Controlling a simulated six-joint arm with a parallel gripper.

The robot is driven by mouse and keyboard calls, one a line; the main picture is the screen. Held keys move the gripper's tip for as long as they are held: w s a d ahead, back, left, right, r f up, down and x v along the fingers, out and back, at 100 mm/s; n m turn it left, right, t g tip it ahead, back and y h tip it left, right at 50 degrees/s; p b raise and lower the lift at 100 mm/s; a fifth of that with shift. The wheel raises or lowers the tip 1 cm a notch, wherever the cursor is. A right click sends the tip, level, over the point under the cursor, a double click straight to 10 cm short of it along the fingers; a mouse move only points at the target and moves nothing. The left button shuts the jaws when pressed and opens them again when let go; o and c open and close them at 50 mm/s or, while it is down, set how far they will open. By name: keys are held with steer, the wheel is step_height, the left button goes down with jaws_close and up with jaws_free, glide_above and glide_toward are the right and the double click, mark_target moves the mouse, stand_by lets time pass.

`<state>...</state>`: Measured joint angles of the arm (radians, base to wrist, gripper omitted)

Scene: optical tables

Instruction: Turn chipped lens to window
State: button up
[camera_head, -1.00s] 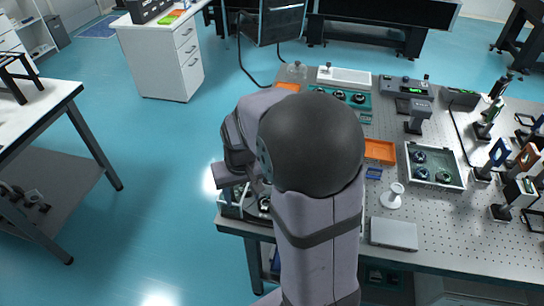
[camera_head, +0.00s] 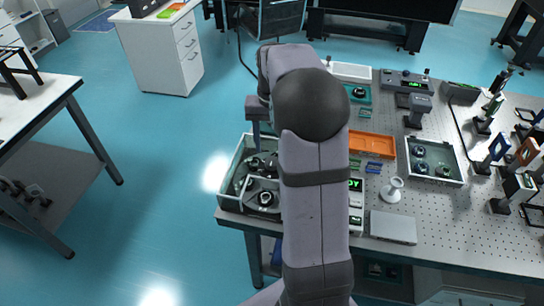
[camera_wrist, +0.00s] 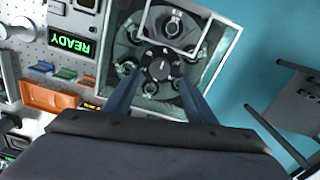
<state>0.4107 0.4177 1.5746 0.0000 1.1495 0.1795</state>
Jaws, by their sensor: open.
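A clear-walled box (camera_head: 229,163) sits at the table's near left corner. In the wrist view, it holds a dark round turntable (camera_wrist: 128,48) with a black knob (camera_wrist: 158,65) at its centre and several lenses around it. A pale rectangular window frame (camera_wrist: 196,38) lies over one lens (camera_wrist: 173,24) on the far side. I cannot tell which lens is chipped. My gripper (camera_wrist: 158,76) is open, its two fingers apart on either side of the knob in the picture; contact cannot be told. In the head view, my arm hides part of the box.
A green READY display (camera_wrist: 70,42) stands beside the box. An orange tray (camera_head: 372,144), a tray of round parts (camera_head: 462,180), a white stand (camera_head: 392,190) and a grey slab (camera_head: 393,227) are to the right. Floor lies open to the left.

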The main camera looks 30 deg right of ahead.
mark_target(272, 161)
steer(key=shift+f+p, duration=0.65)
steer(key=shift+f, duration=2.35)
jaws_close()
